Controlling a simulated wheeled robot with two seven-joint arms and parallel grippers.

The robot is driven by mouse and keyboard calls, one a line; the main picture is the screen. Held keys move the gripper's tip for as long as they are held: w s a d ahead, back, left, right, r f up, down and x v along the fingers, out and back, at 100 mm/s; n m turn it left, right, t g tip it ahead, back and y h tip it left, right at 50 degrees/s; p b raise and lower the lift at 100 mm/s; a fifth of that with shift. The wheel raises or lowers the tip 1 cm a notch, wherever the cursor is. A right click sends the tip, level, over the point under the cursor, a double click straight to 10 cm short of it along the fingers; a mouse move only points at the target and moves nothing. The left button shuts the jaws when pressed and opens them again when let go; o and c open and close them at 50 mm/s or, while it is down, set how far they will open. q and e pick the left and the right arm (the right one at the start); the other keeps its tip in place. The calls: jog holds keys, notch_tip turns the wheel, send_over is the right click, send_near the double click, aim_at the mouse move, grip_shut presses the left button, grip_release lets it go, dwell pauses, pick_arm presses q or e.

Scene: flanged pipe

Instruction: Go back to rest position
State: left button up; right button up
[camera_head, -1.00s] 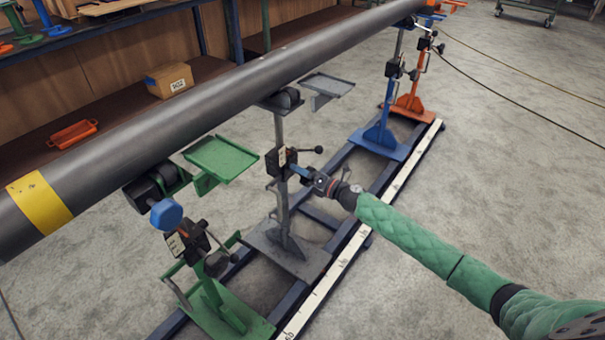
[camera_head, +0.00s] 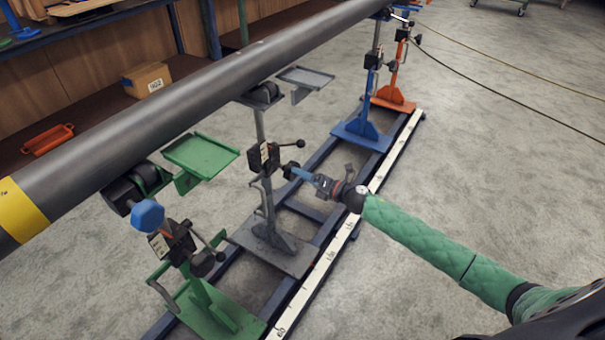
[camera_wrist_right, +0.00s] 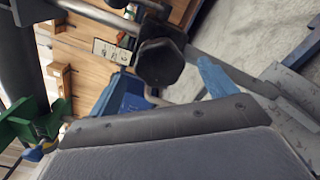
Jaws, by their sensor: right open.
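My right gripper (camera_head: 289,171) is in the head view, just right of the grey pipe stand's black clamp block (camera_head: 263,157). It is open, with nothing seen between its blue fingers, and sits below the stand's lever knob (camera_head: 300,143). A small gap seems to separate it from the stand. My right arm's green padded sleeve (camera_head: 430,235) reaches in from the lower right. In the right wrist view a black knob (camera_wrist_right: 160,62) is close beyond the wrist, with a blue finger (camera_wrist_right: 213,76) beside it. My left gripper is not in view.
A long dark pipe (camera_head: 190,105) with a yellow band rests across green, grey, blue and orange stands. The stands are on a rail base with a white measuring strip (camera_head: 335,245). A shelf with a cardboard box (camera_head: 147,80) is behind. The floor on the right is open.

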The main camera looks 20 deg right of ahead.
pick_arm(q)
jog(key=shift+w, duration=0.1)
